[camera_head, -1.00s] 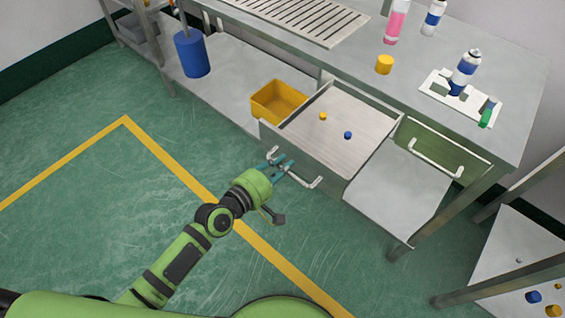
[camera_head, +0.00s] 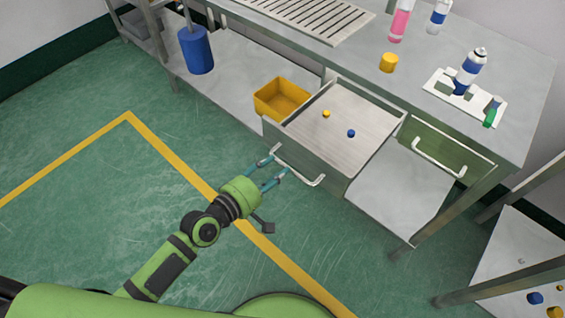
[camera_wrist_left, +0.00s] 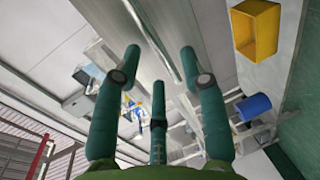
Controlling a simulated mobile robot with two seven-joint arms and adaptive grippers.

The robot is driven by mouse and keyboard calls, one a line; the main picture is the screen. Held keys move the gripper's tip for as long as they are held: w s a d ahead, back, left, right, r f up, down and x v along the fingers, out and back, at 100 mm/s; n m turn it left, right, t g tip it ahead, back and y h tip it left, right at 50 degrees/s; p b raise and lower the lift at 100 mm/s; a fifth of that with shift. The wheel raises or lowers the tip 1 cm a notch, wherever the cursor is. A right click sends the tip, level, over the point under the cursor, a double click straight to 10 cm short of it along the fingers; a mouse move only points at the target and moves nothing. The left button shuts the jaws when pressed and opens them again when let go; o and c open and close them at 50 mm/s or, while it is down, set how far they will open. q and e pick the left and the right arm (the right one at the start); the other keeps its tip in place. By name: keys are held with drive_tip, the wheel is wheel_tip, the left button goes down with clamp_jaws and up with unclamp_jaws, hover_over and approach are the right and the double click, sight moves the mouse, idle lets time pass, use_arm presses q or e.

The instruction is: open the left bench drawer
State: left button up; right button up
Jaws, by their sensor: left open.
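The left bench drawer (camera_head: 342,128) stands pulled out from under the bench, its inside showing from above. A small yellow cap (camera_head: 326,114) and a small blue cap (camera_head: 351,133) lie on its floor. Its pale bar handle (camera_head: 300,166) is on the front face. My left gripper (camera_head: 278,161) is open and empty, just in front of the handle, with fingers spread. In the left wrist view, the handle bar (camera_wrist_left: 153,38) runs slantwise beyond and between the open fingers (camera_wrist_left: 159,60). I cannot tell whether a fingertip touches it. My right gripper is not in view.
The right drawer (camera_head: 440,150) is shut. A yellow bin (camera_head: 281,97) and a blue cylinder (camera_head: 196,51) stand on the lower shelf. Bottles, a yellow cap (camera_head: 388,62) and a white rack (camera_head: 437,84) are on the bench. The floor before the drawer is clear.

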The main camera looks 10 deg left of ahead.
use_arm(q)
drive_tip(key=v, duration=0.8)
drive_tip(key=shift+f, duration=0.1)
drive_tip(key=s+a+f+m+g+y, duration=0.1)
drive_tip(key=s+a+f+m+y, duration=0.15)
drive_tip(key=f, duration=0.55)
drive_tip(key=s+a+f+m+g+y, duration=0.15)
drive_tip(key=a+f, duration=0.25)
drive_tip(key=f, duration=0.5)
drive_tip(key=s+a+f+m+g+y, duration=0.15)
drive_tip(key=a+f, duration=0.25)
drive_tip(key=f, duration=0.4)
drive_tip(key=s+f+m+g+y, duration=0.2)
drive_tip(key=s+f+m+g, duration=0.1)
drive_tip(key=s+f, duration=0.6)
drive_tip(key=s+f+m+g+y, duration=0.1)
drive_tip(key=s+f+m+g, duration=0.3)
drive_tip(key=s, duration=1.2)
wheel_tip(320, 180, down, 5)
drive_tip(key=shift+s+a+r+m+g+y, duration=0.1)
drive_tip(key=shift+s+a+m+g+y, duration=0.25)
drive_tip(key=shift+a+m, duration=0.1)
